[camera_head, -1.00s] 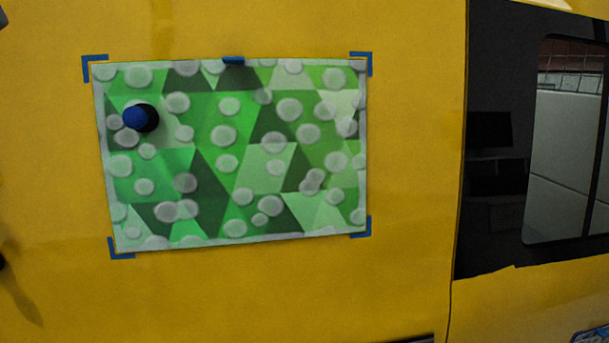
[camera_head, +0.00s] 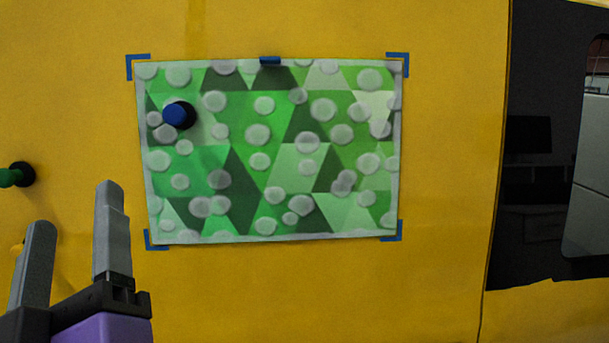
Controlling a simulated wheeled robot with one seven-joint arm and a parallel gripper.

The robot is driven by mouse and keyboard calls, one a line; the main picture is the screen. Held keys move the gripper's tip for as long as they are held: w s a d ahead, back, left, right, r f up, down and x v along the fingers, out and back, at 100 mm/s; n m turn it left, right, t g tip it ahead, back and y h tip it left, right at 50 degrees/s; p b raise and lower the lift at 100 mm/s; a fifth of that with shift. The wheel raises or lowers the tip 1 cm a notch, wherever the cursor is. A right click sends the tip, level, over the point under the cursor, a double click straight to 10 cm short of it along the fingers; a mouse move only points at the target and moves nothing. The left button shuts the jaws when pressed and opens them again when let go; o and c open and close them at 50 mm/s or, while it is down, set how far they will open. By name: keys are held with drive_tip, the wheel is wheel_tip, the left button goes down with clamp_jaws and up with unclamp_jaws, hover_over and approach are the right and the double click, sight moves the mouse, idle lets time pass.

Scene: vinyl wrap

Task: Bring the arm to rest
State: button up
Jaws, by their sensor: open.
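My gripper (camera_head: 75,208) shows at the lower left of the head view, its two grey fingers pointing up. The fingers are apart with nothing between them. It is in front of the yellow panel, left of and below the green patterned vinyl sheet (camera_head: 240,160). The sheet lies on the panel between blue corner marks, slightly tilted. A blue knob with a dark base (camera_head: 178,114) sits on its upper left part, and a small blue tab (camera_head: 270,60) is at its top edge. The rest of my arm is out of view.
A green knob with a dark base (camera_head: 18,175) sticks out from the yellow panel (camera_head: 450,180) at the left edge, near my gripper. A dark window area (camera_head: 540,210) is at the right. The panel below the sheet is bare.

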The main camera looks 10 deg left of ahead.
drive_tip(key=s+d+f+m+g+h, duration=0.1)
drive_tip(key=s+d+f+m+h, duration=0.15)
drive_tip(key=d+f, duration=2)
drive_tip(key=s+d+f+m+g+h, duration=0.1)
drive_tip(key=s+d+f+m+h, duration=0.4)
drive_tip(key=s+d+f, duration=0.2)
drive_tip(key=s+d+f+m+g+h, duration=0.2)
drive_tip(key=s+d+f+m+h, duration=0.3)
drive_tip(key=s+d+f, duration=0.3)
drive_tip(key=s+d+h, duration=0.1)
drive_tip(key=s+d, duration=0.3)
drive_tip(key=d, duration=0.3)
drive_tip(key=shift+d, duration=0.2)
drive_tip(key=shift+a+m, duration=0.1)
drive_tip(key=shift+m, duration=0.15)
